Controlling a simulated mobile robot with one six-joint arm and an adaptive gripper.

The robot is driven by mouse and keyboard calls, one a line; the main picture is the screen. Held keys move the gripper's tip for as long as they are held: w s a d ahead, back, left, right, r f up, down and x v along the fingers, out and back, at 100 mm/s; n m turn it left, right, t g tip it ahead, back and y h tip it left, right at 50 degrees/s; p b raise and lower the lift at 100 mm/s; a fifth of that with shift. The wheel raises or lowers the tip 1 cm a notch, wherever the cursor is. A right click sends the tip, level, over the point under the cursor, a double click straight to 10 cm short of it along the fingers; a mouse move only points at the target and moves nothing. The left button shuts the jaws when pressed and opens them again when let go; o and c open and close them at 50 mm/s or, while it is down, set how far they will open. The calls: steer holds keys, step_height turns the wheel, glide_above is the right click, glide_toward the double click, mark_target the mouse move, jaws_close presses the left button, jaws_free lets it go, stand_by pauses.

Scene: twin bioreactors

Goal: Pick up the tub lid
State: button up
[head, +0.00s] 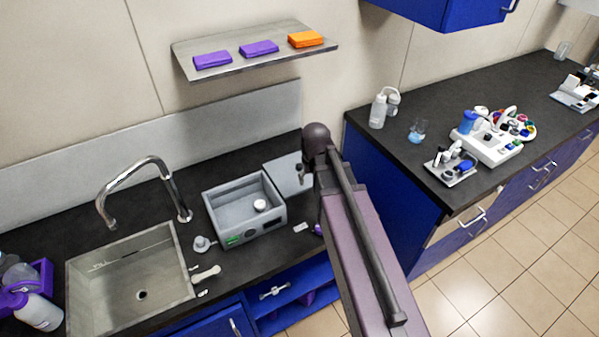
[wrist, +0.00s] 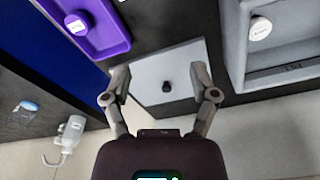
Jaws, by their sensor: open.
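The tub lid (wrist: 148,92) is a flat light-grey plate with a small black knob (wrist: 167,85) in its middle. In the head view the lid (head: 284,170) lies on the dark counter just right of the grey tub (head: 226,192), partly hidden by my arm. In the wrist view the tub (wrist: 285,82) is at the right. My gripper (wrist: 160,77) is open and empty over the lid, its fingers spread to either side of the knob. In the head view the gripper is mostly hidden behind the arm.
A sink (head: 130,275) with a tall tap is left of the tub. A shelf (head: 255,55) with purple and orange packs hangs above. Bottles stand on the right counter (head: 405,147).

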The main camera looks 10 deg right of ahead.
steer(key=w+f+t+b, duration=0.1)
steer(key=w+t, duration=0.1)
steer(key=w, duration=1.4)
steer(key=shift+a+m, duration=0.2)
steer(key=shift+m, duration=0.1)
steer(key=shift+w, duration=0.1)
steer(key=b, duration=0.8)
glide_above(300, 165)
steer(key=s, duration=0.2)
steer(key=f, duration=0.7)
steer(key=shift+a, duration=0.2)
steer(key=shift+w+f+b, duration=0.2)
steer(key=shift+f+b, duration=0.15)
steer(key=shift+f, duration=0.3)
steer(key=shift+b+x, duration=2.45)
steer(key=shift+x, duration=0.15)
steer(key=shift+w+d+r, duration=0.1)
steer(key=shift+w, duration=0.1)
jaws_close()
